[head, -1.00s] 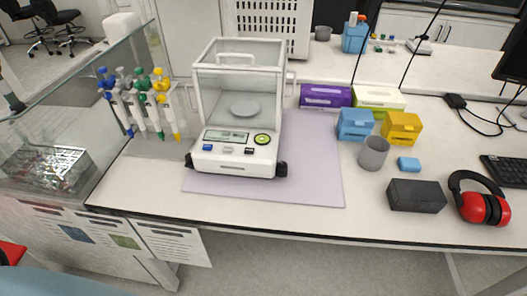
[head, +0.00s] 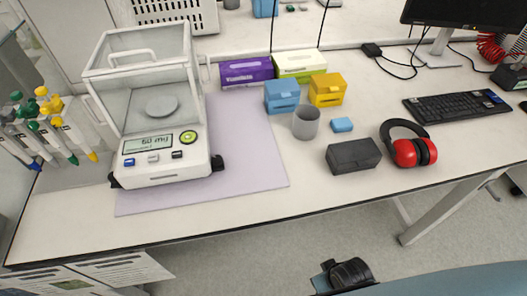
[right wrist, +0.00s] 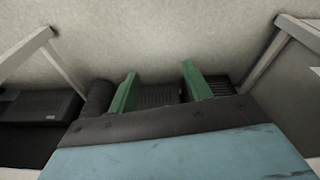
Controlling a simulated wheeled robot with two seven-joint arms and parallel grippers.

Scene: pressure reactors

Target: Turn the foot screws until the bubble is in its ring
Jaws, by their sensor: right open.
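The white balance (head: 165,170) with a glass draft shield stands on a lilac mat (head: 255,150) at the left of the bench in the head view. A black foot screw (head: 217,163) sticks out at its front right corner and another (head: 114,180) at its front left. A round green mark with a dark ring (head: 188,137) is on the front panel beside the display; whether it holds a bubble is too small to tell. My right gripper (right wrist: 158,72) shows two green fingers apart, with nothing between them, in the right wrist view. My left gripper is not in view.
Pipettes on a stand (head: 45,125) are left of the balance. A grey cup (head: 306,122), blue box (head: 282,96), yellow box (head: 327,89), black box (head: 353,155) and red ear muffs (head: 410,150) stand to its right. The mat's right part is clear.

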